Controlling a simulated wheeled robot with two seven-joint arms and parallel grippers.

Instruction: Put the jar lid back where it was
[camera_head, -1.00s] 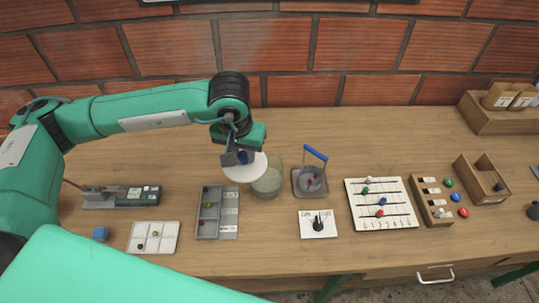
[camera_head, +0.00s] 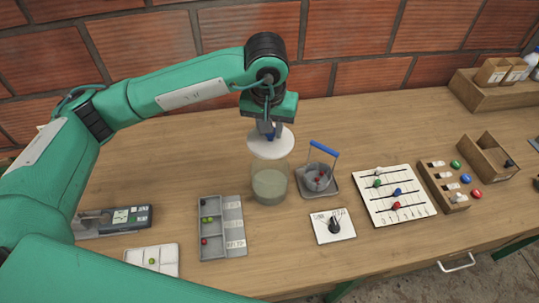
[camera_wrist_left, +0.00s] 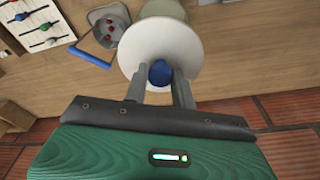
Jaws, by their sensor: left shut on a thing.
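The jar lid (camera_head: 263,149) is a white disc with a blue knob (camera_head: 269,134). My left gripper (camera_head: 269,130) is shut on the knob and holds the lid nearly level. The glass jar (camera_head: 269,187), with cloudy greenish contents, stands upright on the table. In the head view the lid is over the jar's mouth and hides its far rim; I cannot tell the exact gap. In the left wrist view the lid (camera_wrist_left: 187,40) hangs from the fingertips (camera_wrist_left: 160,78) and covers most of the jar behind it. My right gripper is not in view.
A grey tray with a blue-handled basket (camera_head: 318,178) stands close right of the jar. A grey compartment tray (camera_head: 236,213) is to the left, and a dial card (camera_head: 333,227) in front right. A bead board (camera_head: 393,198) lies farther right. The table behind the jar is clear.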

